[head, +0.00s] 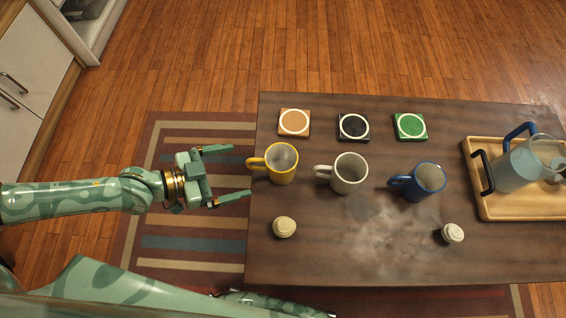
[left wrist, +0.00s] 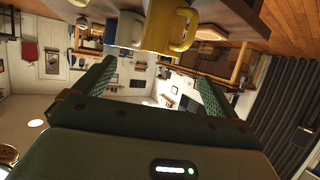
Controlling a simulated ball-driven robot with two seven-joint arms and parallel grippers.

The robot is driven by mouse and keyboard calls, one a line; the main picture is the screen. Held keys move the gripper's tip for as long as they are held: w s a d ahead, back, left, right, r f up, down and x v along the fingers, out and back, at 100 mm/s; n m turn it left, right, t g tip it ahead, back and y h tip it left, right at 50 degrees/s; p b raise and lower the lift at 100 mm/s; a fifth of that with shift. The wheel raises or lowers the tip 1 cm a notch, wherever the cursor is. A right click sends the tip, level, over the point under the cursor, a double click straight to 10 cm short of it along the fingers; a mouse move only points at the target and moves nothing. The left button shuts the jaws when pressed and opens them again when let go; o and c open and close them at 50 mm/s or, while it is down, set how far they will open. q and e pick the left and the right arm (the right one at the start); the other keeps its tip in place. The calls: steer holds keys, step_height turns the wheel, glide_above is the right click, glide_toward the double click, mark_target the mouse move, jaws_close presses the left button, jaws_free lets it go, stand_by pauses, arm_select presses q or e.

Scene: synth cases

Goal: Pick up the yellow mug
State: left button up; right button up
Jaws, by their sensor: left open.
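The yellow mug (head: 281,164) stands upright near the left edge of the dark wooden table, its handle pointing left. It also shows in the left wrist view (left wrist: 165,27), beyond the fingers at the top, with its handle to the right. My left gripper (head: 240,171) is open and empty. Its fingers point right towards the mug, with the handle just beyond and roughly between the fingertips, apart from them. The fingers also show in the left wrist view (left wrist: 157,74). My right gripper is not in view.
A white mug (head: 349,174) and a blue mug (head: 428,180) stand to the right. Orange (head: 294,122), black (head: 353,127) and green (head: 411,126) coasters lie behind. A wooden tray (head: 520,208) holds a pitcher (head: 515,170).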

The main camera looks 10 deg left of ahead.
mark_target(267, 164)
arm_select(q)
steer(key=b+x, duration=0.1)
steer(key=x, duration=0.6)
steer(key=shift+f, duration=0.1)
steer(key=b+x, duration=0.1)
steer(key=x, duration=0.1)
steer(key=b+x, duration=0.1)
steer(key=x, duration=0.1)
steer(key=shift+w+d, duration=0.3)
steer(key=shift+w, duration=0.1)
steer(key=shift+w+d, duration=0.15)
steer(key=c, duration=1.2)
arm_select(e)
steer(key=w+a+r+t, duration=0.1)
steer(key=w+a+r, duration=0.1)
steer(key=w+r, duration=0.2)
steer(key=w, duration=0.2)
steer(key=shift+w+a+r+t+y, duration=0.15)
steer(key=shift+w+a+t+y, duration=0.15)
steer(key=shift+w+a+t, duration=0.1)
